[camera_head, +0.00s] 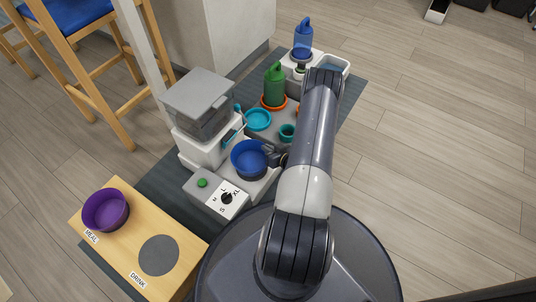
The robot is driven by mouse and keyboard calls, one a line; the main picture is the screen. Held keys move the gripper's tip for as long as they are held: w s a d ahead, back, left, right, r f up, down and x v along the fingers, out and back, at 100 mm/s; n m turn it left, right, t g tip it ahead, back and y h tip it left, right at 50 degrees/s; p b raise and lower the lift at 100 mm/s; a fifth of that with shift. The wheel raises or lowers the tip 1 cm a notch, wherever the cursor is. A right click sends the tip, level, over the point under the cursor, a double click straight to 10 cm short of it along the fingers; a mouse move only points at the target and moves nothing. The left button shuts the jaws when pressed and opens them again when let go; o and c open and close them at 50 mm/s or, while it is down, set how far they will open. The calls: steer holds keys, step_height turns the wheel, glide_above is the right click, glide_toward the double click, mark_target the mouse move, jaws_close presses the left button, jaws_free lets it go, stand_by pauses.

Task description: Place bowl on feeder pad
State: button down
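A blue bowl (248,161) is at the white base (264,184) in front of a dispenser with a grey-lidded clear bin (200,104). I cannot tell whether the bowl rests on the base or is just above it. My gripper (271,155) is at the bowl's right rim, partly hidden by my arm. Its fingers are too small and covered to show whether they grip the rim. A purple bowl (106,210) sits on the wooden board (128,232) at the spot labelled MEAL. The grey round spot (159,255) labelled DRINK is bare.
A grey box (204,192) with a green button and dial stands in front of the dispenser. Behind are a teal dish (258,119), a teal cup (287,132), a green bottle (274,84) and a blue bottle (303,36). A stool (85,55) stands at the upper left.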

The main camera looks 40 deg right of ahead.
steer(key=shift+f+b, duration=0.3)
steer(key=shift+f, duration=1)
steer(key=shift+f, duration=0.15)
steer(key=c, duration=1.6)
jaws_free()
